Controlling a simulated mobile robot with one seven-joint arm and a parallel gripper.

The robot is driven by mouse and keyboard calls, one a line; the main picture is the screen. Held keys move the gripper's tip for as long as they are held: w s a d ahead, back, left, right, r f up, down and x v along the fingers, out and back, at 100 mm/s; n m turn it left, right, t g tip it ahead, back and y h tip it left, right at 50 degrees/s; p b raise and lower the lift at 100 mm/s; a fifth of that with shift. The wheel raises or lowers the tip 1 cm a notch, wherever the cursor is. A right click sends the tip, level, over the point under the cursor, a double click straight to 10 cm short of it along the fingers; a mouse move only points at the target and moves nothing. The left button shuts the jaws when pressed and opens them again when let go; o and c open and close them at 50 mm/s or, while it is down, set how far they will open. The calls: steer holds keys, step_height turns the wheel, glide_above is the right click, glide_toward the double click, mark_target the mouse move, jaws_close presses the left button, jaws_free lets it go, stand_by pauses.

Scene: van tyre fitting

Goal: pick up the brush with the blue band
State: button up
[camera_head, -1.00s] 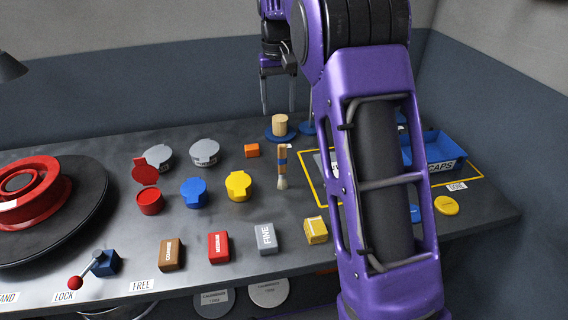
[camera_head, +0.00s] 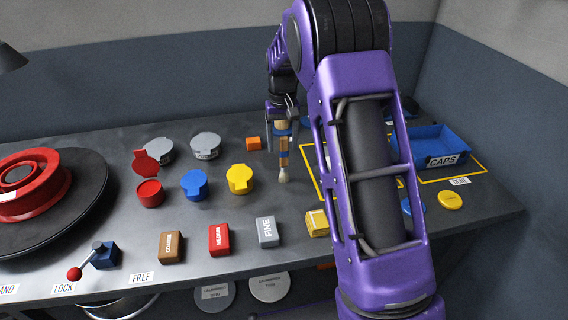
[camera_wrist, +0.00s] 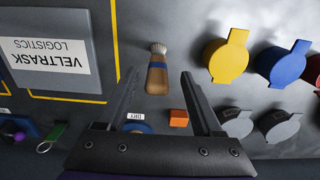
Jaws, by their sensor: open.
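The brush with the blue band (camera_head: 284,162) lies on the dark bench, its pale bristles toward the front and its wooden handle toward the back. In the wrist view the brush (camera_wrist: 157,78) shows with its bristles at the top and the blue band just below them. My gripper (camera_head: 281,138) is open above the handle end, pointing down. In the wrist view the fingers of my gripper (camera_wrist: 159,76) sit on either side of the brush, with a gap on both sides. No contact shows, and the height above the brush is hard to tell.
Yellow (camera_head: 239,180), blue (camera_head: 194,186) and red (camera_head: 150,193) lidded pots stand to the left. An orange block (camera_head: 253,143) is near the gripper. A grey VELTRASK LOGISTICS box (camera_wrist: 62,50) lies beside the brush. A blue CAPS bin (camera_head: 440,147) is at the right.

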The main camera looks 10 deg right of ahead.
mark_target(284, 165)
step_height(284, 165, down, 3)
steer(key=shift+d+f, duration=0.15)
steer(key=shift+f, duration=0.05)
jaws_close()
stand_by(0.3)
